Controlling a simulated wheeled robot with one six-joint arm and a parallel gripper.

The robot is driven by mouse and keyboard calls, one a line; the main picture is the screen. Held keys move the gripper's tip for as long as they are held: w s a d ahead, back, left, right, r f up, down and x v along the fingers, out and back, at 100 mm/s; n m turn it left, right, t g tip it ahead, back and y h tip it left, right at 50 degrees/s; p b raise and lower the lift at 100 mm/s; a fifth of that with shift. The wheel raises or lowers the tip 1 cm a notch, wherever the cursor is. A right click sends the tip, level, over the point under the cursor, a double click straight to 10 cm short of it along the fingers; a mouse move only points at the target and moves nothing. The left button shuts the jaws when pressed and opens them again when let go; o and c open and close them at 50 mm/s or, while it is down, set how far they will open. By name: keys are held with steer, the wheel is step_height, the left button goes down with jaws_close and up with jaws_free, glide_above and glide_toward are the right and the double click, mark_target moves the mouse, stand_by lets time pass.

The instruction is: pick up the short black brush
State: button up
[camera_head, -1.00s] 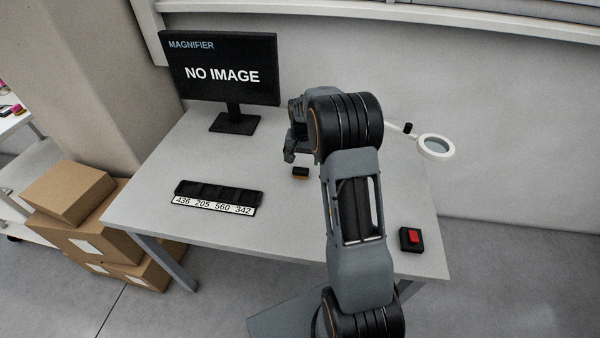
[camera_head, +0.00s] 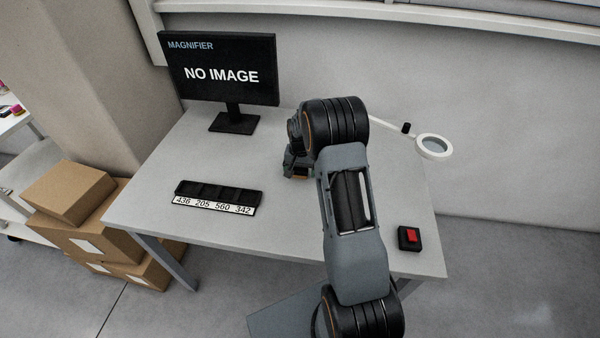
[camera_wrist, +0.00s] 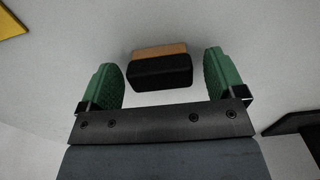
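The short black brush (camera_wrist: 160,72) lies on the white table, a black block with a tan-brown strip along its far side in the wrist view. My gripper (camera_wrist: 165,84) is open, with its two green fingers on either side of the near part of the brush. Gaps show between the brush and both fingers. In the head view my gripper (camera_head: 290,172) is low over the table, and only an orange-brown bit of the brush (camera_head: 301,178) shows beside it; my arm hides the rest.
A black tray (camera_head: 218,191) with a numbered label lies left on the table (camera_head: 150,210). A monitor (camera_head: 220,70) stands behind it. A ring magnifier (camera_head: 434,147) is at right, and a red button box (camera_head: 409,238) is near the front right edge.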

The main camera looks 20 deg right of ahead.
mark_target(302, 169)
steer(key=c, duration=0.9)
steer(key=shift+r, duration=0.2)
steer(key=shift+r, duration=0.2)
steer(key=r, duration=0.3)
steer(key=shift+s+d+r, duration=0.1)
steer(key=shift+s+d, duration=0.1)
steer(key=shift+d, duration=0.05)
steer(key=s+d+r, duration=0.3)
steer(key=s+d+r+b, duration=0.1)
steer(key=s+d+r, duration=0.1)
steer(key=s+r, duration=0.1)
steer(key=s+d+r+b, duration=0.1)
steer(key=s+d+r, duration=0.2)
steer(key=s, duration=0.1)
steer(key=shift+s+d, duration=0.1)
steer(key=shift+d, duration=0.25)
